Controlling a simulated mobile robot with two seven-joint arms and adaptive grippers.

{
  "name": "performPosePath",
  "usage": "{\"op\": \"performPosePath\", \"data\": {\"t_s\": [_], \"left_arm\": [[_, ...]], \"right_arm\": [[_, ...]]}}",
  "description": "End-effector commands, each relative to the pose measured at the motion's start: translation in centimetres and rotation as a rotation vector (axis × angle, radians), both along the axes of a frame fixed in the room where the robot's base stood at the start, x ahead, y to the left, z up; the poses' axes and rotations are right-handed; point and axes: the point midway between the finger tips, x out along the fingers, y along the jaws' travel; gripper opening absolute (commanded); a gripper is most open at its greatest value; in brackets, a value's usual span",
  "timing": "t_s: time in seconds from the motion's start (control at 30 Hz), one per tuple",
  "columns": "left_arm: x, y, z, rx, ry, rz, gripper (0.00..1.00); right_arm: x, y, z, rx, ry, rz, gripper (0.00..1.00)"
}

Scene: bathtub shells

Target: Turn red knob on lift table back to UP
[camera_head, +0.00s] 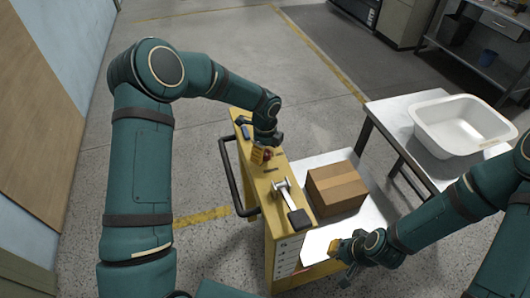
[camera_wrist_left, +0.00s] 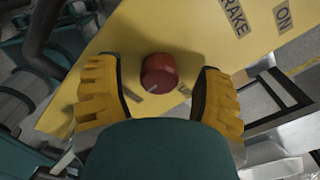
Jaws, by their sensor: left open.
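The red knob (camera_wrist_left: 158,73) sits on the yellow panel (camera_wrist_left: 140,30) of the lift table. A small pale mark shows on its lower edge in the left wrist view. Small labels lie below it at either side, partly hidden and unreadable. My left gripper (camera_wrist_left: 160,92) is open, with one yellow finger on each side of the knob and visible gaps between. In the head view the left gripper (camera_head: 262,156) is over the panel top, and a bit of the red knob (camera_head: 268,152) shows beside it. My right gripper (camera_head: 341,248) is low at the right; its finger opening is unclear.
A lever with a dark pad (camera_head: 299,218) stands on the panel near the knob. A black handle bar (camera_head: 230,180) runs along its left side. A cardboard box (camera_head: 337,188) lies on the lift platform. A white tub (camera_head: 462,124) stands on a table at right.

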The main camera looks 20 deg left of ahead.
Motion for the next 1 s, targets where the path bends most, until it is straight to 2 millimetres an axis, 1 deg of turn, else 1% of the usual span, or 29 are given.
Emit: {"op": "performPosePath", "data": {"t_s": [0.13,0.37,0.4,0.47,0.5,0.6,1.0], "left_arm": [[-0.01,0.01,-0.63,0.0,0.0,0.0,0.68],[0.0,0.02,-0.66,0.001,0.0,0.0,0.68],[0.0,0.02,-0.66,0.001,0.0,0.0,0.66],[0.0,0.02,-0.65,0.001,0.0,0.0,0.45],[0.0,0.02,-0.65,0.0,0.0,0.0,0.31],[0.01,0.02,-0.64,0.0,0.0,0.0,0.0],[-0.02,0.05,-0.68,0.001,0.0,0.039,0.0]], "right_arm": [[0.0,0.0,-0.01,0.0,0.0,0.0,0.0],[0.0,0.0,-0.01,0.0,0.0,0.0,0.0],[-0.01,0.01,-0.01,0.0,0.0,0.0,0.0],[-0.01,0.01,-0.01,0.0,0.0,0.0,0.0],[-0.01,0.01,-0.01,0.0,0.0,0.0,0.0],[-0.01,0.01,-0.01,0.0,0.0,0.0,0.0],[0.0,0.02,-0.31,0.0,0.0,0.0,0.0]]}}
